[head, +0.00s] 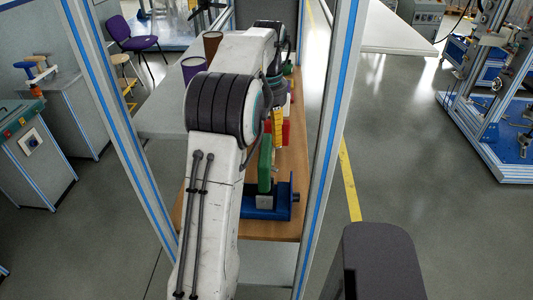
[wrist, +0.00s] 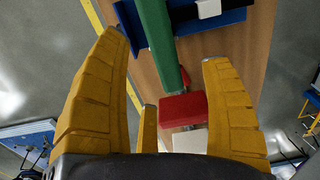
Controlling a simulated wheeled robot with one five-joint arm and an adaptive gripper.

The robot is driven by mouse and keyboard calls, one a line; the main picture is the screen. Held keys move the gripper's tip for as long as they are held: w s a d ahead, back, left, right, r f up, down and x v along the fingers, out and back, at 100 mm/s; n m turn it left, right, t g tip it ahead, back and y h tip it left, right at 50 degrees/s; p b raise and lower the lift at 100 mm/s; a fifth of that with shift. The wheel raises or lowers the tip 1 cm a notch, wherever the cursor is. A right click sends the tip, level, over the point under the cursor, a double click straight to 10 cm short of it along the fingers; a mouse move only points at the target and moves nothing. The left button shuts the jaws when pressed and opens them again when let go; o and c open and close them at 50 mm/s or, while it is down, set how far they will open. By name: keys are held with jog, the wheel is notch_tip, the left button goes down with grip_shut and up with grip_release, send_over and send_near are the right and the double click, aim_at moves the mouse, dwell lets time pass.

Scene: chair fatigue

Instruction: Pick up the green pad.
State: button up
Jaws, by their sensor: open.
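The green pad (head: 265,162) is a long narrow slab standing by a blue bracket (head: 282,207) on the wooden tabletop. In the wrist view the green pad (wrist: 159,40) runs from the top edge down between my yellow fingers. My gripper (head: 277,128) hangs above the table close to the pad's far end, partly hidden by my arm. In the wrist view my gripper (wrist: 166,52) is open, with fingers spread on both sides of the pad and apart from it. I cannot tell its height above the pad.
A red block (wrist: 183,110) lies just beyond the pad's end, with a white piece (wrist: 190,140) behind it. Blue-edged frame posts (head: 332,130) stand on both sides of the wooden table (head: 285,229). Purple (head: 193,69) and brown (head: 212,43) cups stand at the back left.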

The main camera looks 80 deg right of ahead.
aim_at(268, 149)
jog(key=shift+s+a+f, duration=0.1)
jog(key=shift+a+f, duration=0.1)
jog(key=shift+f, duration=0.6)
jog(key=shift+w+a+f, duration=0.1)
jog(key=shift+a+f, duration=0.05)
jog(key=shift+f, duration=0.7)
jog(key=shift+s+a+f, duration=0.1)
jog(key=shift+a+f, duration=0.1)
jog(key=shift+f, duration=1.6)
jog(key=shift+f, duration=0.25)
jog(key=c, duration=1.4)
